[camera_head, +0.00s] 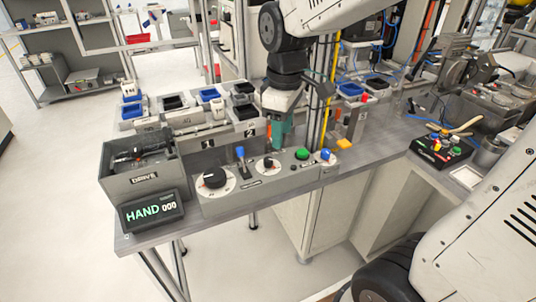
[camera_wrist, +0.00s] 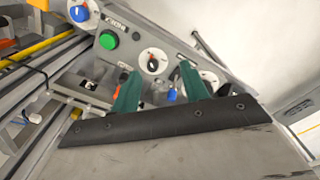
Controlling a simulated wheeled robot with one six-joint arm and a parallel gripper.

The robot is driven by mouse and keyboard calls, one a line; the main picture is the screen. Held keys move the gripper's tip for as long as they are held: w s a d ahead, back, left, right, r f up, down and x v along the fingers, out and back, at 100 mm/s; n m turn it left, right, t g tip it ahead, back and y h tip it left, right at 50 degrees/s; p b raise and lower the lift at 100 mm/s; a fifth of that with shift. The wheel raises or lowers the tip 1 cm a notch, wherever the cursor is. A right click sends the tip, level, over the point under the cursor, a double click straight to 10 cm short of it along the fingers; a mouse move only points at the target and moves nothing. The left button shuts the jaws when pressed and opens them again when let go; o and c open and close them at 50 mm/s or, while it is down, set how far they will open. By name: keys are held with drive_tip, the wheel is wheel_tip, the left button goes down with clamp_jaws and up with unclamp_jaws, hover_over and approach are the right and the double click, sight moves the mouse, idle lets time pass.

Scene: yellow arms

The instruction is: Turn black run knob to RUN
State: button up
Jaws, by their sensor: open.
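A grey control panel holds a large black knob (camera_head: 214,178) on a white dial and a smaller black knob (camera_head: 268,165) on another white dial. The labels are too small to read, so I cannot tell which is the run knob. My gripper (camera_head: 277,138) hangs with its green fingers above and just behind the smaller knob. In the wrist view my gripper (camera_wrist: 156,84) is open and empty. The smaller knob (camera_wrist: 153,65) shows beyond the gap between the fingertips, apart from them. The large knob's dial (camera_wrist: 209,77) is partly hidden by the right finger.
A blue lever (camera_head: 240,154) stands between the two dials. A green button (camera_head: 302,154) and a blue knob (camera_head: 326,154) are to the right. Small bins (camera_head: 173,103) stand behind.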

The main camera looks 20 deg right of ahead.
sight(268, 159)
drive_tip(key=w+f, duration=0.1)
drive_tip(key=w+f+n, duration=0.1)
drive_tip(key=w, duration=0.1)
drive_tip(key=w+a+f+n, duration=0.1)
drive_tip(key=shift+w+f, duration=0.1)
drive_tip(key=shift+w, duration=0.3)
drive_tip(key=shift+w+f+n, duration=0.15)
drive_tip(key=shift+f+n, duration=0.15)
wheel_tip(268, 159, down, 7)
drive_tip(key=shift+f, duration=0.15)
clamp_jaws()
